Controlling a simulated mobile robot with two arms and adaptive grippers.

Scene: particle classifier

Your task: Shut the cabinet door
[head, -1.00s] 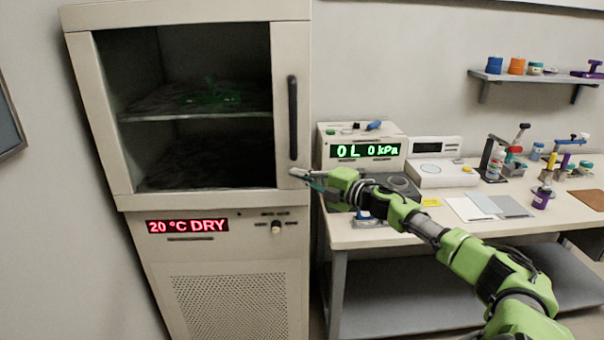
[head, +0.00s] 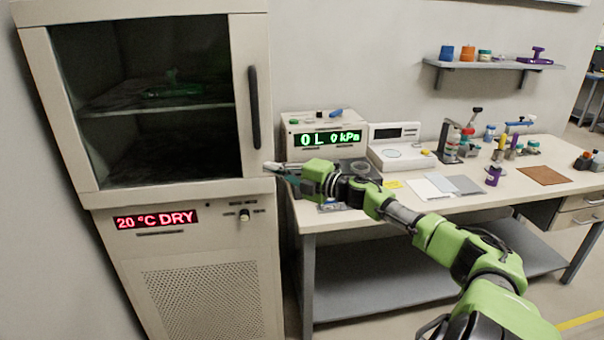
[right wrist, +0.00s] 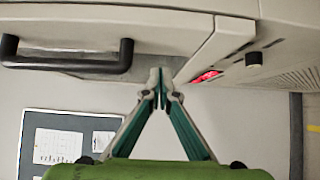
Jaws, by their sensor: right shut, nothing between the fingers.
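The cabinet (head: 262,225) stands at the left in the head view. Its door (head: 245,40) has a dark window and a black vertical handle (head: 254,107). The door looks nearly flush with the frame; I cannot tell whether it is fully shut. My right gripper (head: 270,167) is shut and empty at the door's lower right corner, below the handle. In the right wrist view the gripper (right wrist: 160,78) points at the door's lower edge, with the handle (right wrist: 66,55) to the left. Contact is unclear. My left gripper is not in view.
A bench (head: 335,215) with a pressure meter (head: 305,123), a scale (head: 400,155) and several small tools stands right of the cabinet. My right arm reaches across in front of it. A wall shelf (head: 500,65) holds small pots. The floor shows at lower right.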

